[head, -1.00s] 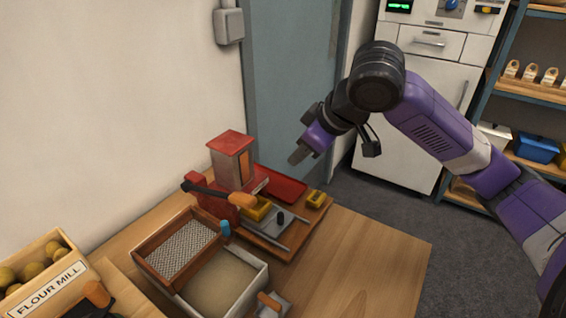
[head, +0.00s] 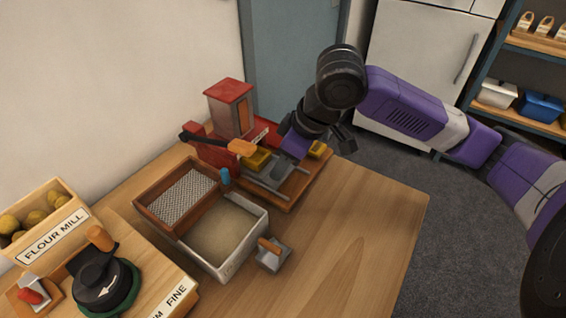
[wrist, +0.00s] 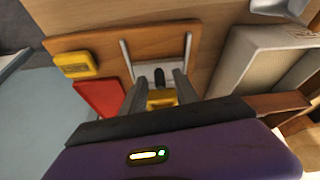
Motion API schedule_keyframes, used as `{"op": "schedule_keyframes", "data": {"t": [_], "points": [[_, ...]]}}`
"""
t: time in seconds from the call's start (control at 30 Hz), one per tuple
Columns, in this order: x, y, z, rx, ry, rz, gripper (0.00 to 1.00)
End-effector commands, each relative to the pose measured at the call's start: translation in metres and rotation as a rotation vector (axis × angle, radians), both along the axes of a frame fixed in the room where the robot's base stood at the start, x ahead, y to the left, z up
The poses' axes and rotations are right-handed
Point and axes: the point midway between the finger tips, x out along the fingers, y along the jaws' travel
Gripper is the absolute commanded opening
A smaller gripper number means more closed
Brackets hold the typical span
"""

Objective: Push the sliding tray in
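The sliding tray (head: 254,174) is a grey plate between two metal rails on a wooden board, in front of the red press (head: 230,108). In the wrist view the tray (wrist: 146,70) shows its upright black knob (wrist: 159,76) and a yellow block (wrist: 160,98) on it. My gripper (head: 277,177) is low over the tray and hides the knob in the head view. In the wrist view my gripper (wrist: 159,84) is open, with its fingers on either side of the knob. I cannot tell whether they touch it.
The press's orange-ended lever (head: 241,147) is close to my gripper. A mesh sieve (head: 180,196) and white bin (head: 222,232) stand nearer. The table's right side is clear.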

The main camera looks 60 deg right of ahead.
Motion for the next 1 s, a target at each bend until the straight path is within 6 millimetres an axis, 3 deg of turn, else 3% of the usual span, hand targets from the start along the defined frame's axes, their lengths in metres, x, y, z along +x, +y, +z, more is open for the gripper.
{"op": "schedule_keyframes", "data": {"t": [0.27,0.43,1.0], "points": [[0.0006,0.0002,-0.0013,0.0,0.0,0.0,0.34],[0.0005,0.0002,-0.0011,0.0,0.0,0.001,0.01],[0.0005,0.0004,-0.0006,0.0,-0.001,0.001,0.0]]}}
